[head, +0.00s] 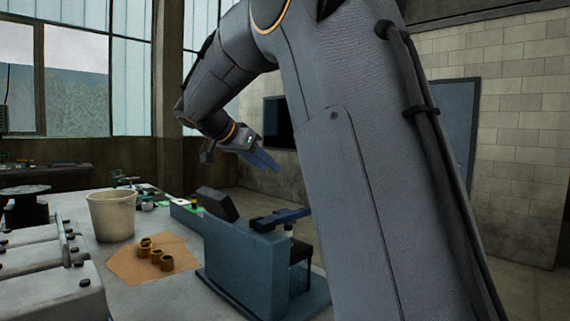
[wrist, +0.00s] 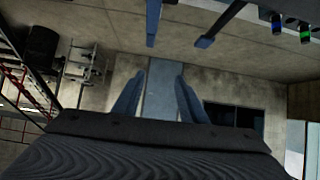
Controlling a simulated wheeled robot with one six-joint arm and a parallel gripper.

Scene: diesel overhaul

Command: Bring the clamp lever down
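A blue-grey bench fixture (head: 240,262) stands at the front right of the table. A dark blue bar (head: 281,217), which looks like the clamp lever, lies near level across its top, tilted slightly up to the right. A short post shows under its right part. My gripper (head: 268,160) is in the air above and behind the fixture, clear of the bar. In the wrist view its two blue fingers (wrist: 160,76) stand apart with nothing between them. My arm hides what lies right of the fixture. I cannot surely pick out the lever in the wrist view.
A dark tilted block (head: 217,203) sits at the fixture's left. Several brass-coloured rings (head: 156,258) lie on a brown sheet (head: 128,266) beside it. A beige bucket (head: 112,216) and a pale engine-like part (head: 42,280) stand further left. The air around my gripper looks free.

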